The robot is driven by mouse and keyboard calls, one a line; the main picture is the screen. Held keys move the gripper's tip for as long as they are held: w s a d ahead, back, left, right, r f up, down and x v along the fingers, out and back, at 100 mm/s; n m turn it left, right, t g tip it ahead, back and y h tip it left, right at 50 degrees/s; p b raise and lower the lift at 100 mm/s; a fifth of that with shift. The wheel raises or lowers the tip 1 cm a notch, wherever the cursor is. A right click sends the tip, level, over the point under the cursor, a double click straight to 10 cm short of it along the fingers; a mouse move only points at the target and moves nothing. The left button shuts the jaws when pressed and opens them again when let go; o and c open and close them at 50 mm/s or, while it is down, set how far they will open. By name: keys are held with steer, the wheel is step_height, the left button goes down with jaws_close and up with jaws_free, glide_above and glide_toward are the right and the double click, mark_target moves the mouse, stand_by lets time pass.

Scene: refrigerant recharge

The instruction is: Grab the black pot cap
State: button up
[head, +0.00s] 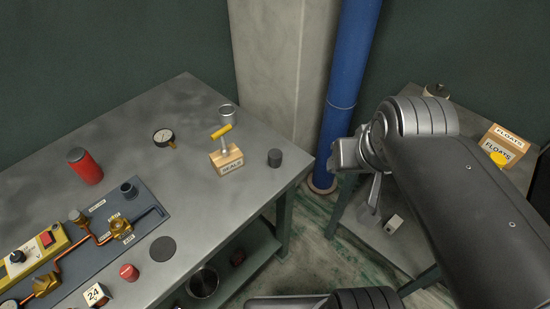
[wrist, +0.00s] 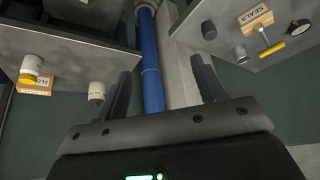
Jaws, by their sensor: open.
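A short dark grey-black cylinder (head: 275,157), which looks like the black pot cap, stands on the grey metal bench (head: 215,205) near its right corner. It also shows in the wrist view (wrist: 209,30), at the upper right. A flat dark disc (head: 163,248) lies at the bench's front, and I cannot tell whether it is a cap. My gripper (wrist: 163,82) is open and empty, with both fingers apart. In the head view my gripper (head: 372,188) hangs right of the bench, clear of the dark cylinder.
A wooden SEALS block (head: 226,161) with a yellow-handled tool (head: 222,132) and a metal cup (head: 228,114) stand left of the cylinder. A blue pipe (head: 350,90) rises behind my gripper.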

steer(key=w+a+f+n+g, duration=0.25)
steer(key=w+a, duration=0.25)
steer(key=w, duration=0.6)
steer(key=n+g, duration=0.2)
glide_toward(275, 153)
steer(key=shift+d+y, duration=0.2)
steer(key=shift+y, duration=0.1)
steer(key=f, duration=0.7)
steer(key=w+f, duration=0.1)
steer(key=f, duration=0.2)
steer(key=shift+a+f, duration=0.2)
steer(key=shift+f, duration=0.15)
steer(key=shift+c, duration=0.2)
steer(key=c, duration=1)
steer(key=shift+r, duration=0.1)
steer(key=shift+c, duration=0.2)
